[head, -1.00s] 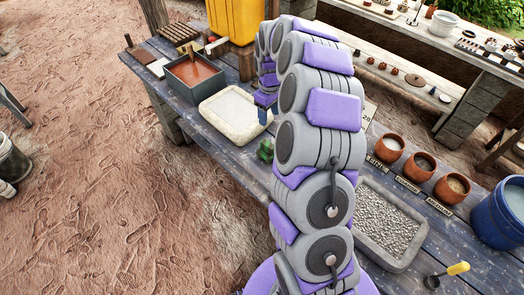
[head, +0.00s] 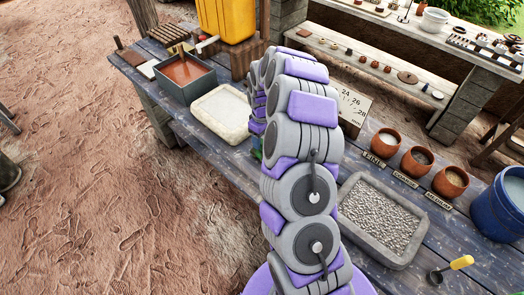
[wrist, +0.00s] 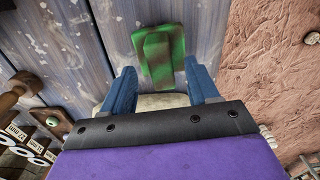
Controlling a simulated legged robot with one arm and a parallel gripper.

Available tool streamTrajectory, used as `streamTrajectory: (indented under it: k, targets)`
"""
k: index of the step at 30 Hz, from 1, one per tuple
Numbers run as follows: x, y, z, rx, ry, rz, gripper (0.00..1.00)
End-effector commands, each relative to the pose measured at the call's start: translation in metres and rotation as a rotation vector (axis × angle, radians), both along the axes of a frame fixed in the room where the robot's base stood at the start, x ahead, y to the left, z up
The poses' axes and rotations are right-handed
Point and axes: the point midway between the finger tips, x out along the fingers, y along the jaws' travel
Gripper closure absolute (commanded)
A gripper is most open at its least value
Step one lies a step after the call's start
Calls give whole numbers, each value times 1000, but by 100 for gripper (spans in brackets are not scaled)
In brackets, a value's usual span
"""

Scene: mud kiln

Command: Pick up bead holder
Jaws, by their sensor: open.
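The block's far part extends beyond the fingertips. Nothing is held. I cannot tell whether a finger touches it. In the head view my arm hides nearly all of the block and the gripper.
A pale shallow tray (head: 222,113) and a box of orange-brown liquid (head: 185,78) stand at the back left. A gravel tray (head: 383,222), clay bowls (head: 416,161) and a blue bucket (head: 503,205) stand to the right. The table's front edge runs close to the block.

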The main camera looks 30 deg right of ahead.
Motion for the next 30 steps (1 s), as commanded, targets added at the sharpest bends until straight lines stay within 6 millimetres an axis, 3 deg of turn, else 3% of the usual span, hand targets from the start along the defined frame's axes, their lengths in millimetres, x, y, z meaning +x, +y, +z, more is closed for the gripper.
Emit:
streamTrajectory:
  k: [1, 5, 13, 30]
  targets:
    - [-1, 1, -12, 1, 4, 0, 40]
    - [-2, 1, -28, 2, 5, 0, 40]
    - [-1, 0, -29, 1, 2, 0, 41]
    - [-1, 0, -29, 0, 1, 0, 96]
